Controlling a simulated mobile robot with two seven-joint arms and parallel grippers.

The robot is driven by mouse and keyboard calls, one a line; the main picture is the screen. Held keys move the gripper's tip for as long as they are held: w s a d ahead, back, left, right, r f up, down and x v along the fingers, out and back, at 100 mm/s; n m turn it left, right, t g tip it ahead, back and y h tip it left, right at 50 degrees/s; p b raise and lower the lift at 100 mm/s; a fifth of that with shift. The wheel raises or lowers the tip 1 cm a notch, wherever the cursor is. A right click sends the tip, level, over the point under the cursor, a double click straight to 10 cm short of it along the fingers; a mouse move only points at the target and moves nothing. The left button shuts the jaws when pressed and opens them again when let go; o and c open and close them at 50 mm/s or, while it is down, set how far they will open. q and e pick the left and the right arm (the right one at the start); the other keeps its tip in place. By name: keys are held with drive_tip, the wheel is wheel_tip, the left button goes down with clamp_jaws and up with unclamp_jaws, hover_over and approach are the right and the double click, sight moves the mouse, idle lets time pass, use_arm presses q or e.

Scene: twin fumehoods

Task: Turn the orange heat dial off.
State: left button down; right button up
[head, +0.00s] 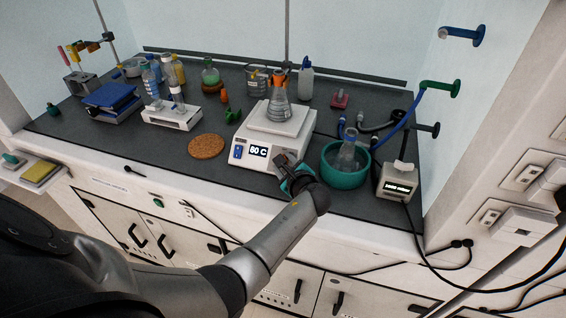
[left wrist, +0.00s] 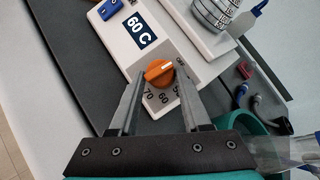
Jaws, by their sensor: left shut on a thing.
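The white hotplate (head: 268,140) stands on the dark bench, and its display (head: 258,151) reads 60 C. The orange heat dial (left wrist: 158,73) is on its front panel, with a white pointer line slanting up and right toward the OFF lettering (left wrist: 180,62). Marks for 60 and 70 show below the dial. My left gripper (left wrist: 162,76) is shut on the dial, one finger on each side. In the head view my left gripper (head: 288,168) is at the hotplate's front right corner and hides the dial. My right gripper is not in view.
A flask (head: 278,108) of grey liquid sits on the hotplate, clamped to a stand. A teal bowl (head: 344,172) with a flask is close right of my gripper. A blue switch (head: 238,152) is left of the display. A cork mat (head: 206,146) lies to the left.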

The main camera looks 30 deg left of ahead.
use_arm(q)
drive_tip(key=shift+w+r+n+g, duration=0.2)
drive_tip(key=shift+n+g, duration=0.1)
drive_tip(key=shift+n, duration=0.3)
drive_tip(key=shift+c, duration=2)
unclamp_jaws()
drive_tip(key=shift+s+f, duration=0.1)
drive_tip(key=p+v, duration=1.1)
drive_tip(key=v, duration=0.4)
drive_tip(key=shift+d, duration=0.1)
